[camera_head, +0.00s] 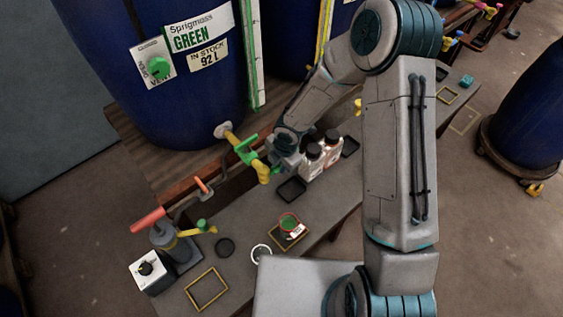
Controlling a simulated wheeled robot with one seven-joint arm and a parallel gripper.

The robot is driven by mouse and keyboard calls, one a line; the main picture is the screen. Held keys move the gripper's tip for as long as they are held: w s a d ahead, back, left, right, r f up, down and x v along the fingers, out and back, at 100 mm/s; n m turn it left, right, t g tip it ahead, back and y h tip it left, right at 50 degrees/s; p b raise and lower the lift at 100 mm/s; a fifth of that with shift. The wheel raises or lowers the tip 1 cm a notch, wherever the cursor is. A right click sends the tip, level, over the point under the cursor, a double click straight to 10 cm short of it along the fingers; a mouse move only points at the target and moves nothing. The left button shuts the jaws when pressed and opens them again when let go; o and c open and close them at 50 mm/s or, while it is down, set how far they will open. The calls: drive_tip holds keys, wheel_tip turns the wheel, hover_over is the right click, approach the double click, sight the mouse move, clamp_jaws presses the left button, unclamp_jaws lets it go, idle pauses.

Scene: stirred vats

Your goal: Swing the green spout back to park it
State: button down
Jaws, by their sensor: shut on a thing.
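The green spout (249,157) sits on the tap at the foot of the blue vat (185,85) labelled Sprigmoss GREEN. Its yellow nozzle (263,174) points down over the bench, and a green lever (244,144) sits above it. My gripper (272,159) comes in from the right and is shut on the green spout near its outer end. The fingertips are small and partly hidden by the gripper body and the spout.
White bottles with dark caps (313,159) stand close right of my gripper, beside a dark tray (291,190). A cup with green contents (289,222) stands on the bench (235,208). A hand pump with a red handle (148,221) stands front left.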

drive_tip(key=c, duration=1.2)
unclamp_jaws()
drive_tip(key=shift+a, duration=0.15)
wheel_tip(320, 180, up, 14)
drive_tip(key=s+d+p, duration=0.1)
drive_tip(key=d+p, duration=0.1)
drive_tip(key=p, duration=0.1)
drive_tip(key=shift+s+f+p, duration=0.2)
drive_tip(key=shift+s+p, duration=0.2)
drive_tip(key=s+d+r+m+h, duration=0.4)
drive_tip(key=s+d+r+m, duration=0.1)
drive_tip(key=d+r+m, duration=0.8)
drive_tip(key=s+d+r+m+y, duration=0.1)
drive_tip(key=s+d+r+m, duration=0.1)
drive_tip(key=s+m, duration=0.3)
drive_tip(key=s+d+r+m+t+y, duration=0.1)
drive_tip(key=s+d+r+m, duration=0.2)
drive_tip(key=m, duration=0.6)
drive_tip(key=s+r, duration=0.2)
drive_tip(key=s, duration=0.1)
drive_tip(key=shift+s+d, duration=0.2)
drive_tip(key=shift+s, duration=0.05)
